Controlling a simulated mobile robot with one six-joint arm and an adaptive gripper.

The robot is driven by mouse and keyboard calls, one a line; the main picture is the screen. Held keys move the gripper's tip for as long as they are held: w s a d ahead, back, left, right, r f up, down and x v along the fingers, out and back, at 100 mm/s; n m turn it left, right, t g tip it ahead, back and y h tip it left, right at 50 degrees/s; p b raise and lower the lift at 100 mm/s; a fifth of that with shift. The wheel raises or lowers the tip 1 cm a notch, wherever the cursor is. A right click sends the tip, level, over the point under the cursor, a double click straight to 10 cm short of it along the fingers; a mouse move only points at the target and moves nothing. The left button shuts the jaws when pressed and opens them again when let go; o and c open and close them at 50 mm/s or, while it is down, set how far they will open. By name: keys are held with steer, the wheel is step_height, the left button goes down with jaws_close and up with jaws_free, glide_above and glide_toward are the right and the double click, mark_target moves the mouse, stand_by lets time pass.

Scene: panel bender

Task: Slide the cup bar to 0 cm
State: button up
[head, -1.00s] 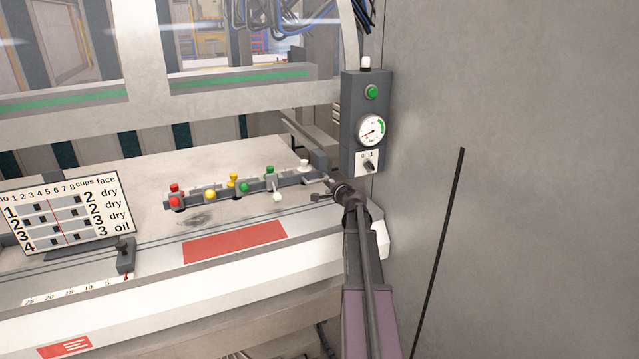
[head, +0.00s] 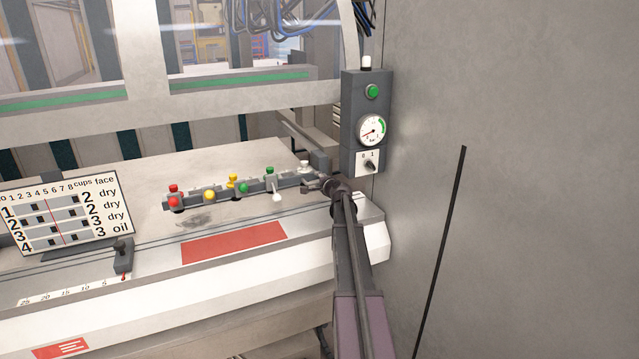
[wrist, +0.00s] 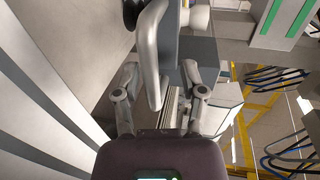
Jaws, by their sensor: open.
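The cup bar (head: 225,192) is a grey bar with red, yellow, green and white knobs, lying across the pale machine bed. A white knob (head: 304,166) stands near its right end. My gripper (head: 312,184) is at the right end of the bar in the head view; contact cannot be told. In the wrist view my gripper (wrist: 160,78) is open, its fingers apart on either side of a rounded grey handle-like part (wrist: 153,60). A scale (head: 65,290) runs along the front edge at left, with a red pointer (head: 123,278) right of the 5 mark.
A dark lever (head: 122,252) stands above the pointer. A control box (head: 367,122) with a green button, gauge and switch stands just behind my gripper, beside a large grey wall (head: 520,180). A cup chart (head: 66,215) stands at left. A red plate (head: 233,243) lies in front of the bar.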

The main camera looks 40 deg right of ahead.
mark_target(313, 177)
steer(key=c, duration=0.7)
steer(key=shift+w+f, duration=0.1)
steer(key=shift+f, duration=0.05)
jaws_close()
steer(key=shift+r+x, duration=0.2)
steer(key=shift+x, duration=0.7)
steer(key=shift+r+x, duration=0.15)
steer(key=shift+x, duration=0.8)
steer(key=shift+w+d+f, duration=0.1)
steer(key=shift+w, duration=0.4)
steer(key=shift+s, duration=0.1)
